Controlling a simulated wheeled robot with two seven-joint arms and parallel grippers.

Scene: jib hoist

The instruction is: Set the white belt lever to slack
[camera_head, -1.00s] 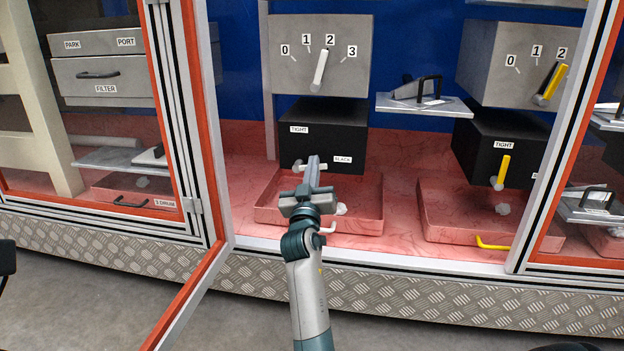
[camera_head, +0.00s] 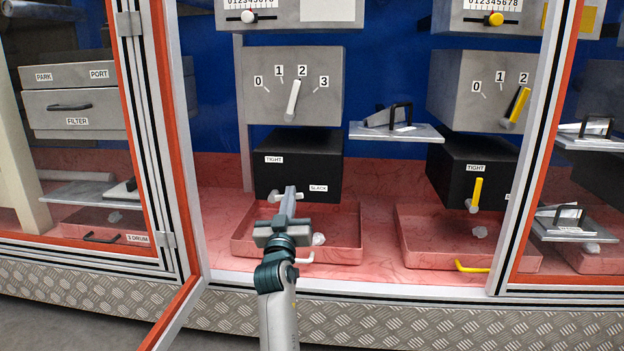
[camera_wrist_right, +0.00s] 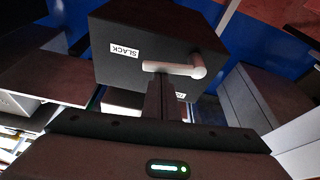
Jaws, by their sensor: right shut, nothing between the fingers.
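The white belt lever (camera_head: 273,197) is on the front of a black box (camera_head: 300,155) labelled TIGHT (camera_head: 273,160) and SLACK (camera_head: 318,188). It lies nearly level, its arm pointing right toward SLACK. In the wrist view the lever (camera_wrist_right: 170,68) shows whole, its arm toward the SLACK label (camera_wrist_right: 124,50); the TIGHT label is partly hidden. My right gripper (camera_head: 289,192) is shut and empty, its fingertips at the lever, covering its middle in the head view. I cannot tell whether they touch it. My left gripper is not in view.
A red tray (camera_head: 345,243) with a white handle is below the box. A grey box with a white 0-3 lever (camera_head: 292,100) is above. A yellow lever (camera_head: 477,193) on another black box and a shelf (camera_head: 396,131) are to the right. Frame posts flank the opening.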

